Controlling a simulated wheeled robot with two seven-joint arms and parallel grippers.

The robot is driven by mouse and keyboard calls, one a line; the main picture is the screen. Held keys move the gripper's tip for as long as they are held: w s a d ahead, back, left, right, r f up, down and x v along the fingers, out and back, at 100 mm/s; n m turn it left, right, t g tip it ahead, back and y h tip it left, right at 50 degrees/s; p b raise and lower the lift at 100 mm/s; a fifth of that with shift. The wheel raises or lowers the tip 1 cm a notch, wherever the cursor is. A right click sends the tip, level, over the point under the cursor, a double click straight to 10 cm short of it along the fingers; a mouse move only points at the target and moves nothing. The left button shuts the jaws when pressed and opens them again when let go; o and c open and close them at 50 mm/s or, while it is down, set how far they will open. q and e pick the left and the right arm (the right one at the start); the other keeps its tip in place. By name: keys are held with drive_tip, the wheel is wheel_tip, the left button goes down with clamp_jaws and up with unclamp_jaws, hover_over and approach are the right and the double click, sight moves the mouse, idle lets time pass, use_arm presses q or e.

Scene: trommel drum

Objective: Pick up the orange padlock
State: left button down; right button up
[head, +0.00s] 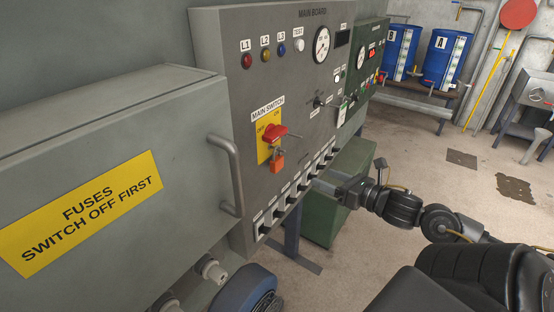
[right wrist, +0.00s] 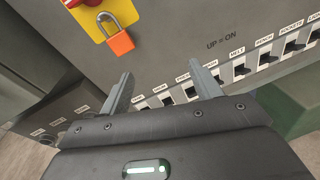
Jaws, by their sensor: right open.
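The orange padlock (head: 277,165) hangs by its shackle at the lower part of the yellow main switch plate (head: 263,148), below the red switch handle (head: 273,132). In the right wrist view the padlock (right wrist: 121,42) shows at the upper left, its grey shackle up against the yellow plate. My right gripper (head: 322,184) is to the right of the padlock and a little lower, near the row of breaker switches. In the right wrist view its two fingers (right wrist: 161,73) are apart with nothing between them; the padlock is beyond the left fingertip. My left gripper is not in view.
A grey handle (head: 226,175) sticks out from the fuse box (head: 100,170) left of the padlock. Breaker switches (head: 296,194) line the panel's lower edge. A green cabinet (head: 340,190) stands behind my right gripper. Open floor lies to the right.

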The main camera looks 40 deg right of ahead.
sight(280, 161)
drive_tip(key=a+r+n+y, duration=0.2)
drive_tip(key=a+r+n, duration=0.2)
drive_tip(key=a+r, duration=0.1)
drive_tip(key=x, duration=0.4)
drive_tip(key=shift+w+f, duration=0.25)
drive_tip(key=shift+w, duration=0.15)
drive_tip(key=p+x, duration=0.2)
drive_tip(key=x, duration=0.2)
drive_tip(key=shift+w, duration=0.1)
drive_tip(key=shift+w+a+f, duration=0.1)
drive_tip(key=shift+w+a, duration=0.15)
drive_tip(key=shift+w, duration=0.2)
drive_tip(key=c, duration=1.1)
